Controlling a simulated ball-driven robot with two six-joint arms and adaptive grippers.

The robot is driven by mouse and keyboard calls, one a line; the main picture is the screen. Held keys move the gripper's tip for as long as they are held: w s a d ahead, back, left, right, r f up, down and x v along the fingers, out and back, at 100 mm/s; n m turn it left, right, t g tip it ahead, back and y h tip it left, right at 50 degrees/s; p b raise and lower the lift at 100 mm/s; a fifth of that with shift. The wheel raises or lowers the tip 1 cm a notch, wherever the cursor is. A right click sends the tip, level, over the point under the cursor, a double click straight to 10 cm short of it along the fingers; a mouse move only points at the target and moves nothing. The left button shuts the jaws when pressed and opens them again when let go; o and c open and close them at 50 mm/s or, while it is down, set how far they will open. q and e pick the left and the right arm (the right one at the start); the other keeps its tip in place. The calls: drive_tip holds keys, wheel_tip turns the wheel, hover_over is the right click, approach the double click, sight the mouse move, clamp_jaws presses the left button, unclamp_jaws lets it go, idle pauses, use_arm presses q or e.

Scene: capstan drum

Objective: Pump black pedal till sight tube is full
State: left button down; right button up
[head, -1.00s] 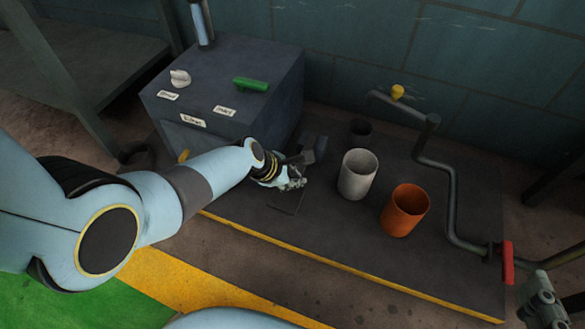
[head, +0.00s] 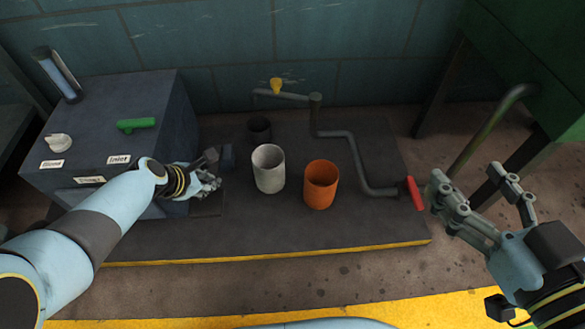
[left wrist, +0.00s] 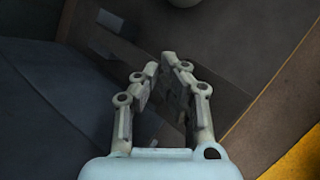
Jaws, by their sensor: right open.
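The sight tube (head: 62,76) stands tilted in the picture on the dark box at the far left; its fill level is too small to read. A dark flat plate (head: 207,204), apparently the black pedal, lies at the box's foot, partly hidden by my left gripper (head: 214,184). That gripper hangs low over it; I cannot tell whether they touch. In the left wrist view, its two fingers (left wrist: 160,68) are close together with nothing clear between them. My right gripper (head: 468,178) is open and empty, one finger close beside the red handle (head: 414,193).
The box (head: 100,130) carries a green handle (head: 136,125), a white knob (head: 58,143) and labels. A grey cup (head: 269,170) and an orange cup (head: 320,185) stand on the dark platform (head: 270,235). A bent pipe (head: 350,150) with a yellow knob (head: 276,86) runs behind them.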

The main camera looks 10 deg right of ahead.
use_arm(q)
drive_tip(key=shift+w+r+p, duration=0.1)
drive_tip(key=shift+r+p, duration=0.45)
drive_tip(key=shift+r, duration=0.25)
use_arm(e)
drive_tip(key=shift+w+r, duration=0.15)
drive_tip(key=shift+r, duration=0.75)
use_arm(q)
drive_tip(key=r+p, duration=0.2)
drive_tip(key=w+r+p, duration=0.1)
drive_tip(key=r+p, duration=0.1)
drive_tip(key=r, duration=0.1)
use_arm(e)
drive_tip(key=shift+t, duration=0.4)
drive_tip(key=r, duration=0.5)
drive_tip(key=shift+w, duration=0.4)
use_arm(q)
drive_tip(key=shift+f, duration=0.1)
